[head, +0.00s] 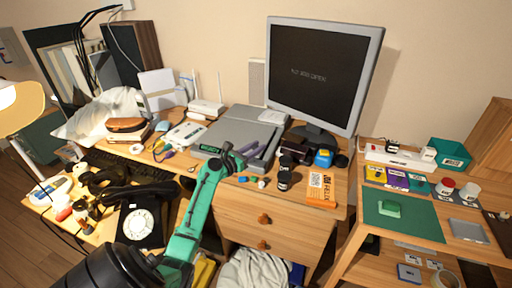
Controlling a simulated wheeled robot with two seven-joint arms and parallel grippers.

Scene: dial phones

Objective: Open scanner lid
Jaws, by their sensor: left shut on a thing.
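The grey flatbed scanner (235,127) lies on the wooden desk, left of the monitor's foot. A small green display (210,148) shows on its front left. Its lid looks down or nearly flat; any small gap is too small to tell. My left gripper (232,154), at the end of the green arm, is at the scanner's front edge. It is shut on the lid's front edge, and the fingers partly hide the contact. My right gripper is not in view.
A monitor (322,75) stands behind and right of the scanner. A white router (206,107) is behind left. Dark jars (285,180), an orange card (321,188) and small items lie in front right. A black dial phone (140,222) stands at the left. Wall space above the scanner is clear.

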